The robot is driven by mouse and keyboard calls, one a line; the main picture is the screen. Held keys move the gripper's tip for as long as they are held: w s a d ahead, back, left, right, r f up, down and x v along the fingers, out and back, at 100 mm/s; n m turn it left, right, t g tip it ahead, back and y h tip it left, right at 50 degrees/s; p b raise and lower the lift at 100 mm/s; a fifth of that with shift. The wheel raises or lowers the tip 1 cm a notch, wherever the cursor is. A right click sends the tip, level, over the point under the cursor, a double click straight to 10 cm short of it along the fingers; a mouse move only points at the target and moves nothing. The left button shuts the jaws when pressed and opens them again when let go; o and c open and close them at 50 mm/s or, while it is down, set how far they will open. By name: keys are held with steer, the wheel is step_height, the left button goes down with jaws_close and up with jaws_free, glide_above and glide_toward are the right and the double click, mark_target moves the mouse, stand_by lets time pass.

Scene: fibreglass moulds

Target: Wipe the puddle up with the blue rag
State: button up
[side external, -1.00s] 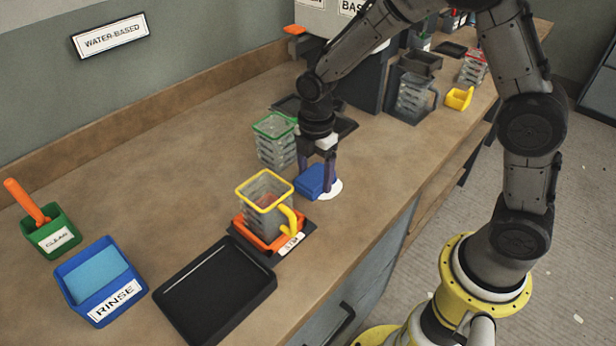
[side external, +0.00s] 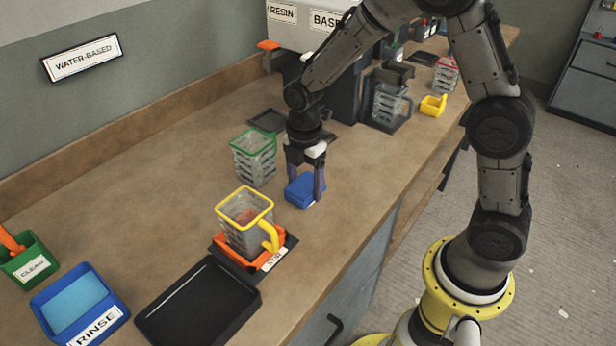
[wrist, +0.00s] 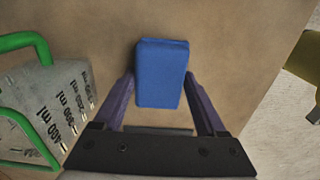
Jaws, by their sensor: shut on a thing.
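My gripper (side external: 306,186) points down and is shut on the rag, with a finger on each side. The rag is at the bench top; whether it presses on it I cannot tell. I see no puddle in either view now; the rag may hide some of it.
A green-rimmed jug (side external: 254,157) stands close left of my gripper. A yellow-rimmed jug (side external: 245,222) sits on an orange-topped stirrer nearer the camera. A black tray (side external: 200,305), a blue RINSE tub (side external: 83,312) and a green CLEAN tub (side external: 32,262) lie further left.

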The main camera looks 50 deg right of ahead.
mark_target(325, 193)
steer(key=shift+s+a, duration=0.2)
steer(key=shift+a, duration=0.8)
steer(key=shift+s+a, duration=0.25)
steer(key=shift+a, duration=0.8)
steer(key=shift+s+a, duration=0.2)
steer(key=shift+a, duration=0.8)
steer(key=shift+d, duration=4.75)
steer(key=shift+s+a, duration=0.35)
steer(key=shift+a, duration=1.2)
steer(key=shift+s+a, duration=0.3)
steer(key=shift+a, duration=1.25)
steer(key=shift+s+a, duration=0.35)
steer(key=shift+a, duration=1.2)
steer(key=shift+d, duration=4.55)
step_height(325, 193, up, 8)
